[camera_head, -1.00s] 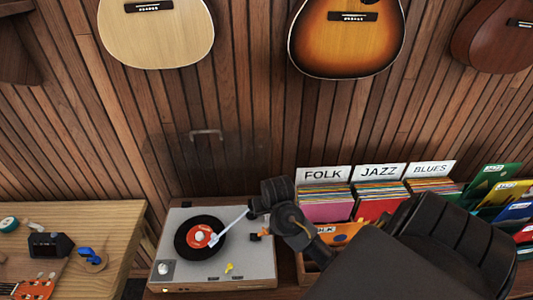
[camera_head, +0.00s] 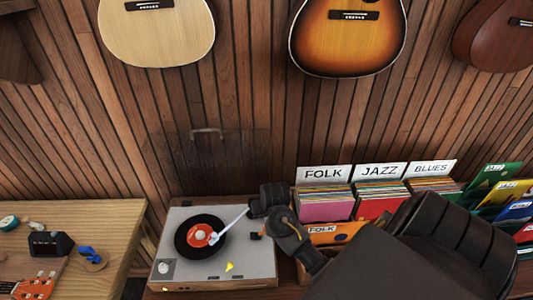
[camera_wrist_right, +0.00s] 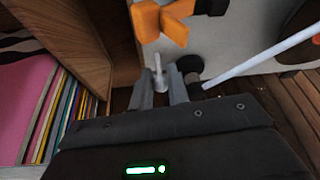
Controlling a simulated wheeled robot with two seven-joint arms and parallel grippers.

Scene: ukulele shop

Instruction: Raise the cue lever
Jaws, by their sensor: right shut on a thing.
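The turntable (camera_head: 255,272) stands below the wall, with a black record (camera_head: 188,250) with a red label on it. The white tonearm (camera_head: 233,221) reaches over the record, its head near the label; it also shows in the right wrist view (camera_wrist_right: 268,54). A small pale metal lever (camera_wrist_right: 158,72), which looks like the cue lever, stands between the fingers of my right gripper (camera_wrist_right: 160,88), which is shut on it. In the head view my right arm hides the fingers and lever. My left gripper is not in view.
A wooden crate of records (camera_wrist_right: 75,45) stands right beside the turntable. A wooden bench (camera_head: 118,222) with small items is at the left. Guitars (camera_head: 347,35) hang on the wall above.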

